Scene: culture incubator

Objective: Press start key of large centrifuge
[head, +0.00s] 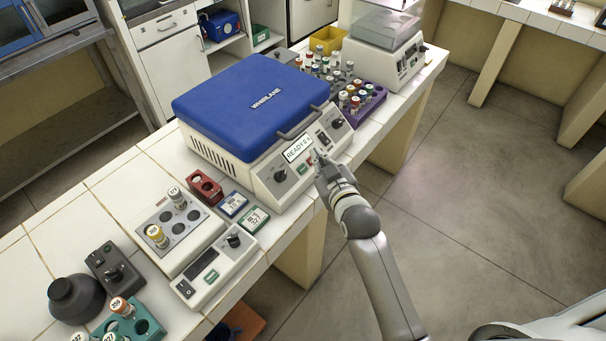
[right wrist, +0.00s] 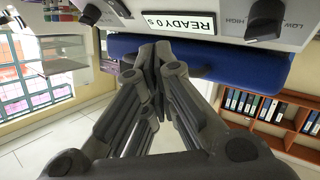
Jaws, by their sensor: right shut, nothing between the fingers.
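The large centrifuge (head: 252,100) stands on the tiled bench with its blue lid closed. Its white front panel has a display (head: 298,148) that reads "READY 0 s", a dark knob at each end, and a green key (head: 302,169). A small red key shows beside my right gripper's tips, partly hidden by them. My right gripper (head: 318,160) is shut and empty, its tips close to the panel just below the display; I cannot tell whether they touch. In the right wrist view the closed fingers (right wrist: 155,58) and the upside-down display (right wrist: 181,23) show. My left gripper is not in view.
A white block with capped tubes (head: 170,235), a red rack (head: 205,187) and two small timers stand left of the centrifuge. A purple tube rack (head: 372,102) and a balance with a clear cover (head: 375,60) stand to the right. The floor in front is clear.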

